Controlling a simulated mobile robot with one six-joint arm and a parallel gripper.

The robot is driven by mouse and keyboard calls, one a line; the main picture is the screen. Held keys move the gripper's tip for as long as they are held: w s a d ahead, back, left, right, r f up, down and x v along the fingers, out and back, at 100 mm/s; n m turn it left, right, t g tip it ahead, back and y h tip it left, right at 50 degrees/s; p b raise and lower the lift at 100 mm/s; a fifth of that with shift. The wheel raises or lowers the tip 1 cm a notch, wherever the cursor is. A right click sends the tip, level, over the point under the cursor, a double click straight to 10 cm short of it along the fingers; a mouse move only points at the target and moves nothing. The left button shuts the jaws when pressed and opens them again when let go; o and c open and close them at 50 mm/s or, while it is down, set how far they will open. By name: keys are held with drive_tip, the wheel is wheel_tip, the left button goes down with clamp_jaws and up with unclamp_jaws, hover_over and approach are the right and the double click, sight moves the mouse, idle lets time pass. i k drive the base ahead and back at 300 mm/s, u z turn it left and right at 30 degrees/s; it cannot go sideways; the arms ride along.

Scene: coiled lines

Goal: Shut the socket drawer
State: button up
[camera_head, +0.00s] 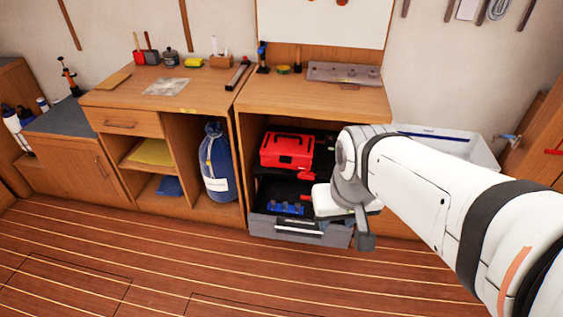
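One dark finger shows clearly in front of the drawer's right end. I cannot tell whether it touches the drawer, or whether the gripper is open or shut.
A red toolbox (287,150) sits above the drawer in the same bay. A blue bag (214,165) stands in the bay to the left. A white basin (450,143) is behind my arm at the right. The plank floor (170,265) in front is clear.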

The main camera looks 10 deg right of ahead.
sight(263, 223)
drive_tip(key=i, duration=0.95)
drive_tip(key=z, duration=0.55)
drive_tip(key=k, duration=1.45)
drive_tip(key=u, duration=0.5)
drive_tip(key=i, duration=1)
